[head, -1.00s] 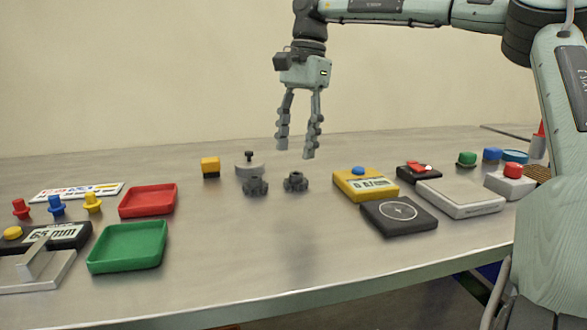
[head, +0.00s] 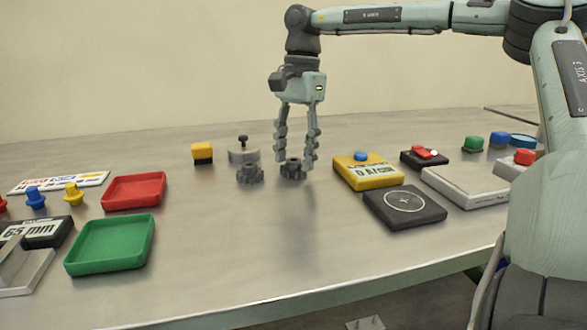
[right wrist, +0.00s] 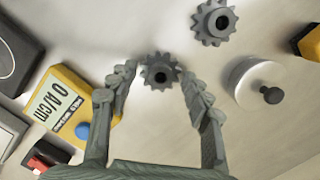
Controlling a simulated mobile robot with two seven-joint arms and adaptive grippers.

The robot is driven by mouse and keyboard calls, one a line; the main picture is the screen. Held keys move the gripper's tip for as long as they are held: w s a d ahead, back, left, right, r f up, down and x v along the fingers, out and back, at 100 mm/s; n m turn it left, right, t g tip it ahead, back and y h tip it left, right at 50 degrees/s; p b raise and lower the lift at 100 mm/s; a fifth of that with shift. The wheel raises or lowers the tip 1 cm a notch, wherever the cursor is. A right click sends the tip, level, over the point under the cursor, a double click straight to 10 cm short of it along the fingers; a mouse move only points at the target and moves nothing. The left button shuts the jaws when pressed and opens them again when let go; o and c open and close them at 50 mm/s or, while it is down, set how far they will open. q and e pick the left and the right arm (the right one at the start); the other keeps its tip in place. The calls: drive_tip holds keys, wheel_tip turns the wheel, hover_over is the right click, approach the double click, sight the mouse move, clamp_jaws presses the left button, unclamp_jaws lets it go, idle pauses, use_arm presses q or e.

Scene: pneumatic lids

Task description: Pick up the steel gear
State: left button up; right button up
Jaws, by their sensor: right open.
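Two small dark grey gears stand on the table; I cannot tell by colour which one is steel. The right-hand gear (head: 293,170) is between the fingertips of my right gripper (head: 296,162), which is open and pointing down. The right wrist view shows this gear (right wrist: 160,71) near the fingertips of the gripper (right wrist: 159,76), with gaps on both sides. The other gear (head: 249,174) stands just to the left, outside the fingers. It also shows at the top of the right wrist view (right wrist: 213,22). My left gripper is not in view.
A round metal weight with a black knob (head: 243,152) stands behind the left gear. A yellow gauge (head: 366,173) and a black scale-like pad (head: 404,206) lie to the right. Red (head: 134,190) and green (head: 110,245) trays lie left. The table in front of the gears is clear.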

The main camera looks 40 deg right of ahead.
drive_tip(key=shift+c, duration=0.6)
clamp_jaws()
